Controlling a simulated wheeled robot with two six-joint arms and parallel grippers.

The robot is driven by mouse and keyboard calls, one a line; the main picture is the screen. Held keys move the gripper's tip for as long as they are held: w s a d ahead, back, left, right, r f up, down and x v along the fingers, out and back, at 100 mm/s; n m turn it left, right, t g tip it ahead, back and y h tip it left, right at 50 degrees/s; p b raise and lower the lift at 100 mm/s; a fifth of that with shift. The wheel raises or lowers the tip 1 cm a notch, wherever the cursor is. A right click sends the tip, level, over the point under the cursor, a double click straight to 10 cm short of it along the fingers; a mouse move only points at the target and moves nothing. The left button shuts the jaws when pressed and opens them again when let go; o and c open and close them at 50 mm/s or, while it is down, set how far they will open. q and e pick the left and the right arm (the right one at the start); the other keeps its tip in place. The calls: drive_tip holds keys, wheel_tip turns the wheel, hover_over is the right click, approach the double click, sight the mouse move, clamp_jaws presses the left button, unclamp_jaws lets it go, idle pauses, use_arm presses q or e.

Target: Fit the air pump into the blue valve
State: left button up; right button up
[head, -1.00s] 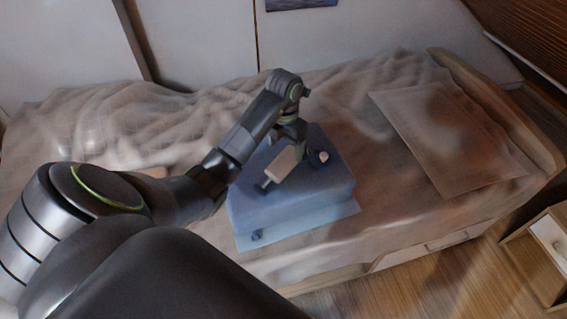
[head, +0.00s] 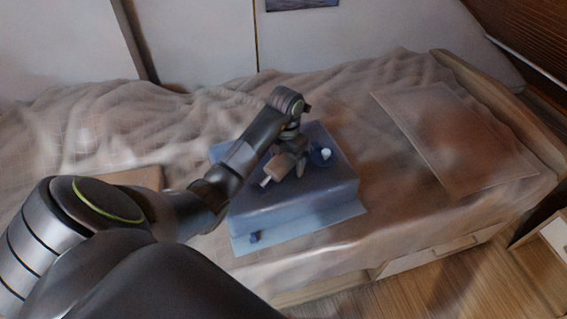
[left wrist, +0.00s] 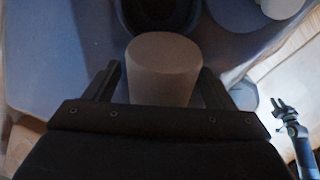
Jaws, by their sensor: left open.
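A pale tapered cylinder, apparently the air pump (left wrist: 164,68), stands between the fingers of my left gripper (left wrist: 163,88) in the left wrist view. The fingers are open, one on each side of it. Its lower part is hidden by the gripper body. A dark round ring (left wrist: 160,14), possibly the blue valve, lies just beyond the cylinder's end. In the head view, my left gripper (head: 287,165) is over a blue block-like thing (head: 290,205). A dark blue round fitting with a white disc (head: 326,154) is just right of it. A dark arm end, probably my right gripper (left wrist: 285,108), shows small.
The blue block lies on a bed with a rumpled beige cover (head: 180,120). A flat brownish pillow or panel (head: 455,135) lies at the right. A wooden bed edge (head: 500,95) bounds the right.

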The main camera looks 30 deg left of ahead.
use_arm(q)
drive_tip(key=shift+c, duration=0.5)
drive_tip(key=c, duration=1.1)
wheel_tip(320, 180, up, 8)
drive_tip(key=p, duration=0.6)
drive_tip(key=shift+c, duration=0.2)
drive_tip(key=shift+r+p, duration=1.05)
drive_tip(key=shift+p, duration=0.15)
